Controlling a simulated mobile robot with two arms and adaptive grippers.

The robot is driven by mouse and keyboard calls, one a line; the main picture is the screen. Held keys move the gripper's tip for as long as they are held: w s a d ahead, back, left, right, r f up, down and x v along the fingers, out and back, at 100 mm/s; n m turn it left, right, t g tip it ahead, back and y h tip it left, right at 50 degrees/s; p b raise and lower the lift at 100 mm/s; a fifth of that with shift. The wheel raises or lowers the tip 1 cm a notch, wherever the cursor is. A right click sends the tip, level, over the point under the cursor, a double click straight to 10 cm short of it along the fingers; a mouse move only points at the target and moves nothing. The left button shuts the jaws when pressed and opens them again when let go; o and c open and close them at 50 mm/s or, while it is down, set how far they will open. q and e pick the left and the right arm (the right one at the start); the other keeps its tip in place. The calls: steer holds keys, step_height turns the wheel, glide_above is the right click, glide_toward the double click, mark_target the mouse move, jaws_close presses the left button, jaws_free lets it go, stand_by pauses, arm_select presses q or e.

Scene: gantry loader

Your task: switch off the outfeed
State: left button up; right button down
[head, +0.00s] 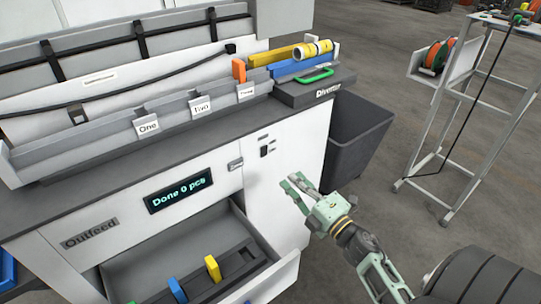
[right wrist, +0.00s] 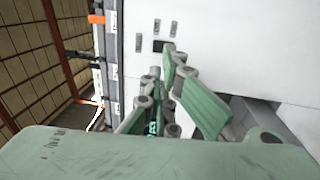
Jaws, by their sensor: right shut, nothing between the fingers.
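The outfeed cabinet has an "Outfeed" plate (head: 90,233) and a lit display (head: 179,191) reading "Done 0 pcs". A small dark switch (head: 264,151) sits on its white front panel, right of the display; whether it is on or off is too small to tell. In the right wrist view a dark rectangle (right wrist: 161,46), apparently this switch, shows on the white panel among small grey plates. My right gripper (head: 293,183) is shut and empty, below and right of the switch, apart from it in the picture. My left gripper is not in view.
An open drawer (head: 285,272) with blue and yellow pieces juts out below the display. Labelled lanes (head: 95,145) and the Diverter (head: 322,90) lie on top. A dark bin (head: 357,135) stands right of the cabinet, and a wheeled frame (head: 480,100) farther right.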

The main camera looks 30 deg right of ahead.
mark_target(265, 151)
steer(key=w, duration=0.3)
steer(key=w+r+p, duration=0.1)
steer(key=w, duration=0.2)
steer(key=w+p, duration=0.1)
steer(key=w, duration=0.3)
steer(key=shift+a+r, duration=0.2)
steer(key=shift+a, duration=0.2)
steer(key=shift+w+p, duration=0.3)
steer(key=shift+w, duration=0.3)
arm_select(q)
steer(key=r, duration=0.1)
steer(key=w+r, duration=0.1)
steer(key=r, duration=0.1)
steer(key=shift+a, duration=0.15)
arm_select(e)
steer(key=shift+w, duration=0.15)
steer(key=shift+w+a+r, duration=0.1)
steer(key=shift+w+r, duration=0.1)
steer(key=shift+w, duration=0.05)
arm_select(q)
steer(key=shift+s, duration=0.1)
arm_select(e)
steer(key=shift+f, duration=0.1)
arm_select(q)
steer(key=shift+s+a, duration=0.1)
arm_select(e)
steer(key=shift+s, duration=0.1)
